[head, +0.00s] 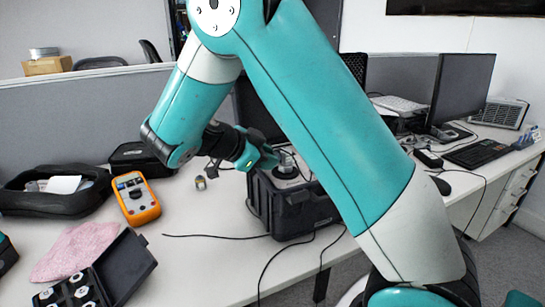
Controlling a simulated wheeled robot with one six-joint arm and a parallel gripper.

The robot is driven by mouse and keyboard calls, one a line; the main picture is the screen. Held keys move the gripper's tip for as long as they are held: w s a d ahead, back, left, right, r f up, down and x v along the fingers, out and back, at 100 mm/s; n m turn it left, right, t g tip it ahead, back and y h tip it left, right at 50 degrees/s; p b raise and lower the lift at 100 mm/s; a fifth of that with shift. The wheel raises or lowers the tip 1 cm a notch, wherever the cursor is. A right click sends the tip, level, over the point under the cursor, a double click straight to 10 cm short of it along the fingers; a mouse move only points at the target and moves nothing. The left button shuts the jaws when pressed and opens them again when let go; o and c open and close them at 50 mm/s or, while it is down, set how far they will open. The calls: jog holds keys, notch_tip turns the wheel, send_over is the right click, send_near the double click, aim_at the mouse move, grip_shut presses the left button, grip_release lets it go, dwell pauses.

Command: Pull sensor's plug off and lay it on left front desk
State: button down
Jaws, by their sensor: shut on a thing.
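My gripper (272,160), teal and reached in from the left, is at the top of the black calibrator box (296,212). Its jaws are shut at the silvery sensor (287,165) on the box's round top. The plug between the jaws is too small and too covered by the fingers to make out. I cannot tell whether the plug is still joined to the sensor. The white desk (205,255) has bare surface at its front left of the box.
An orange meter (136,198), a black pouch (55,190), a pink cloth (76,250) and an open black case (105,275) lie at left. A small metallic piece (200,183) stands behind. Black cables (215,236) trail from the box.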

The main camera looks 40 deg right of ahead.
jog(key=shift+n+g+p, duration=0.4)
jog(key=shift+g+p, duration=0.1)
jog(key=shift+p, duration=0.55)
jog(key=shift+w+a+f, duration=0.15)
jog(key=shift+a, duration=0.25)
dwell(0.7)
jog(key=shift+w+a+b, duration=0.15)
jog(key=shift+a+b, duration=0.15)
dwell(0.6)
jog(key=a, duration=0.1)
jog(key=w+a, duration=0.1)
jog(key=a, duration=0.1)
jog(key=shift+a+p, duration=0.15)
jog(key=shift+p, duration=0.15)
dwell(0.5)
